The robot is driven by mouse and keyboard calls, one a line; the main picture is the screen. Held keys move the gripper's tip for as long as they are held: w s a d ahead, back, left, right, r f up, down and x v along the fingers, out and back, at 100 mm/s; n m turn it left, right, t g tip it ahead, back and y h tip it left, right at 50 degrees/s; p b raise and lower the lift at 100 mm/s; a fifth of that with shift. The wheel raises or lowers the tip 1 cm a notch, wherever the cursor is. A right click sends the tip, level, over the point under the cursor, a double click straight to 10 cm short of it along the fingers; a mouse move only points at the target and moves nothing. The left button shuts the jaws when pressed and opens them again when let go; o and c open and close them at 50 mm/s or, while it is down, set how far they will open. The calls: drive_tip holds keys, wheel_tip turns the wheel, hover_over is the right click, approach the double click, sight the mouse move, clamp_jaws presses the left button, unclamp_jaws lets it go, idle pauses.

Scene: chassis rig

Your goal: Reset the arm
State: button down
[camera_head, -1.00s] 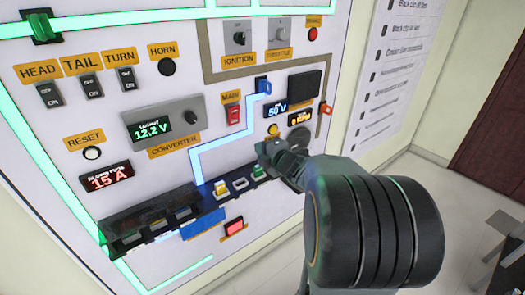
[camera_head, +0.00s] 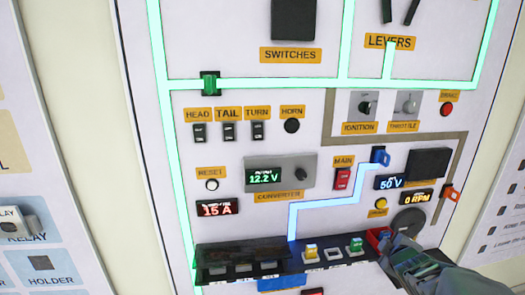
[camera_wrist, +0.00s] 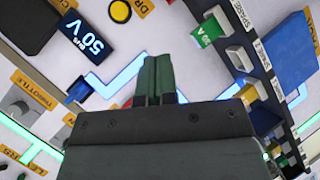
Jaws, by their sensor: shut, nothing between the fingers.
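My gripper (camera_wrist: 155,80) is shut and empty in the wrist view, its two dark green fingers together in front of the panel. In the head view my arm (camera_head: 430,272) comes in at the lower right corner, and its end lies near the right end of the fuse tray. The fingertips cannot be made out clearly there. The white panel (camera_head: 235,185) carries a RESET button (camera_head: 212,185), a converter (camera_head: 283,173) reading 12.2 V and a red MAIN switch (camera_head: 342,178).
A dark fuse tray (camera_head: 215,255) juts from the panel's lower part, with yellow and green fuses in it. Displays read 15 A, 50 V and 0 RPM. A second board (camera_head: 38,180) with relay and holder cards stands at the left, and a list sheet (camera_head: 503,200) hangs at the right.

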drive_tip(key=s+a+f+m+g+p, duration=0.1)
drive_tip(key=s+a+f+m+g, duration=0.2)
drive_tip(key=s+a+m+g, duration=0.6)
drive_tip(key=s+a+r+y, duration=0.2)
drive_tip(key=s+a, duration=0.1)
drive_tip(key=a, duration=0.2)
drive_tip(key=s+a+r+y+p, duration=0.1)
drive_tip(key=s+a+r+y, duration=0.1)
drive_tip(key=a, duration=0.4)
drive_tip(key=shift+s+a+m+p, duration=0.2)
drive_tip(key=shift+s+m+p, duration=0.15)
drive_tip(key=shift+s, duration=0.45)
